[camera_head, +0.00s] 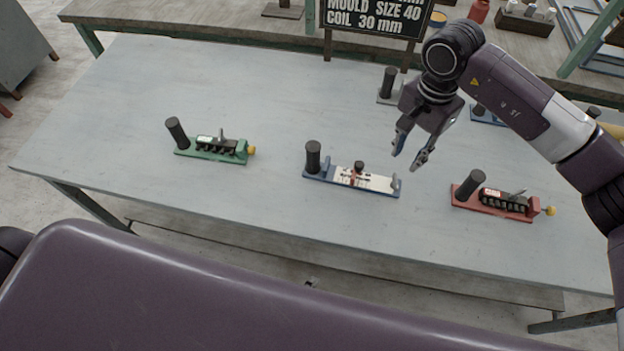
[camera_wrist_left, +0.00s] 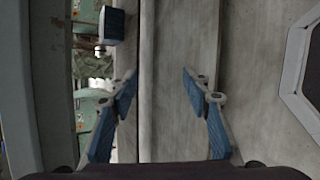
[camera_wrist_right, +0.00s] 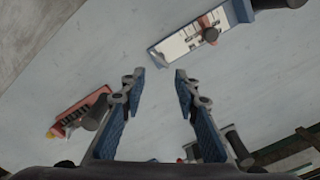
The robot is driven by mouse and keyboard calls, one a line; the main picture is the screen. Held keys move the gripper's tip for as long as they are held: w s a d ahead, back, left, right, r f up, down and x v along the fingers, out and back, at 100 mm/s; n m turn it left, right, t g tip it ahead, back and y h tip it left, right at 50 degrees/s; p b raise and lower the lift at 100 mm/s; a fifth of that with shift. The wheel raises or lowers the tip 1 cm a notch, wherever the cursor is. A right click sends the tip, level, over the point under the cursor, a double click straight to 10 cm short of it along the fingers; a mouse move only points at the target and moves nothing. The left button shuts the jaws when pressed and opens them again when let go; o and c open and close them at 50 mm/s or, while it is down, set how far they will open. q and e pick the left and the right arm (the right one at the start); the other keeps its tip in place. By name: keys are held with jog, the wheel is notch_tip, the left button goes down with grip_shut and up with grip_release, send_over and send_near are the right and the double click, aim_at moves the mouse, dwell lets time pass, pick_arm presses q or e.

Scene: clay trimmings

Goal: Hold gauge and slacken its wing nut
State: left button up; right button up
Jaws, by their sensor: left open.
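The gauge (camera_head: 376,182) is a blue base with a white marked plate, a black upright handle at its left end and a red slider. A small dark knob on the slider, seemingly the wing nut (camera_head: 359,166), stands near the middle; its wings are too small to make out. The gauge (camera_wrist_right: 180,45) also shows at the top of the right wrist view. My right gripper (camera_head: 405,160) is open and empty, above and just right of the gauge, apart from it. My left gripper (camera_wrist_left: 158,74) is open and empty in its wrist view and outside the head view.
A green counter-like device (camera_head: 212,156) stands left of the gauge, a red one (camera_head: 492,204) right. A grey-based handle piece (camera_head: 388,92) stands behind. A black sign (camera_head: 376,16) reads mould size 40, coil 30 mm. The grey table (camera_head: 270,90) is clear between them.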

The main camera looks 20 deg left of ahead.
pick_arm(q)
jog(key=w+d+r+n+t+y, duration=0.1)
jog(key=w+r+n+t, duration=0.15)
jog(key=r+n, duration=0.55)
jog(key=w+d+r+n+t, duration=0.1)
jog(key=r+n+t, duration=0.3)
jog(key=r, duration=0.6)
jog(key=w+a+r+n+y, duration=0.1)
jog(key=n, duration=0.1)
jog(key=w+a+r+n+y, duration=0.1)
jog(key=w+r+n, duration=0.2)
jog(key=w+n, duration=0.1)
jog(key=shift+w+a+r+y, duration=0.2)
jog(key=shift+a+r+y, duration=0.1)
jog(key=shift+a+y, duration=0.1)
jog(key=n+y, duration=0.3)
jog(key=y, duration=0.1)
send_near(313, 160)
jog(key=x, duration=0.3)
jog(key=shift+w, duration=0.25)
jog(key=shift+w+a+r, duration=0.1)
jog(key=shift+w+a, duration=0.05)
jog(key=shift+w, duration=0.5)
jog(key=shift+x, duration=3.45)
grip_shut()
